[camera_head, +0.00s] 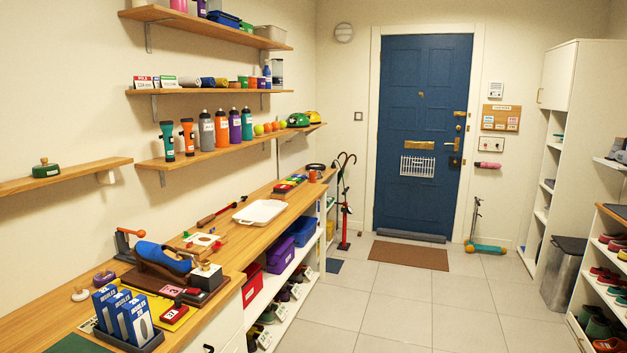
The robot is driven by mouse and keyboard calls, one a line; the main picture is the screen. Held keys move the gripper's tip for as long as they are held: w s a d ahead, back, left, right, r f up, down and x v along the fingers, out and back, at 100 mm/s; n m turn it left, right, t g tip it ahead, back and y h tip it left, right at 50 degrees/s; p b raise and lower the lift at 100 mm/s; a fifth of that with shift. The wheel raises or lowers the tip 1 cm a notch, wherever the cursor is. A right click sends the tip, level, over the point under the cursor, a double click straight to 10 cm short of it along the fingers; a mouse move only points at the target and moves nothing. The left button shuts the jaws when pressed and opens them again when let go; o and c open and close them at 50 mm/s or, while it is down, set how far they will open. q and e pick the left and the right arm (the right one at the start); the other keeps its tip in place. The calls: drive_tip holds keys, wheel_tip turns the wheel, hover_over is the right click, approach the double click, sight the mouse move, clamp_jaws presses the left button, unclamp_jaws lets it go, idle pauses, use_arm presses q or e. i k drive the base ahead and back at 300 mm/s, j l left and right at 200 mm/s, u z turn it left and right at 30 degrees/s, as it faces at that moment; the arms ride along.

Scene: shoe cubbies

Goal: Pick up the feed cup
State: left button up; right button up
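I cannot tell for certain which thing is the feed cup. A small orange-red cup-like thing (313,176) stands at the far end of the long wooden counter (62,296), beside a dark round item. Small green and orange cup-like pieces (243,81) also stand on the middle wall shelf (205,92), too small to make out well. Neither of my grippers shows in the head view.
The counter along the left wall holds a white tray (260,212), a blue shoe on a stand (163,258) and blue boxes (125,315). Wall shelves hang above it. Shoe cubbies (592,278) stand on the right.

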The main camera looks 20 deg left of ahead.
sight(312, 174)
drive_tip(key=i, duration=1.85)
drive_tip(key=i+j+u, duration=0.1)
drive_tip(key=i, duration=1.8)
drive_tip(key=i+l, duration=0.1)
drive_tip(key=i, duration=1.75)
drive_tip(key=i+u, duration=0.45)
drive_tip(key=i+l+u, duration=0.3)
drive_tip(key=u, duration=0.15)
drive_tip(key=i+l+u, duration=0.9)
drive_tip(key=k+j, duration=0.05)
drive_tip(key=k, duration=0.05)
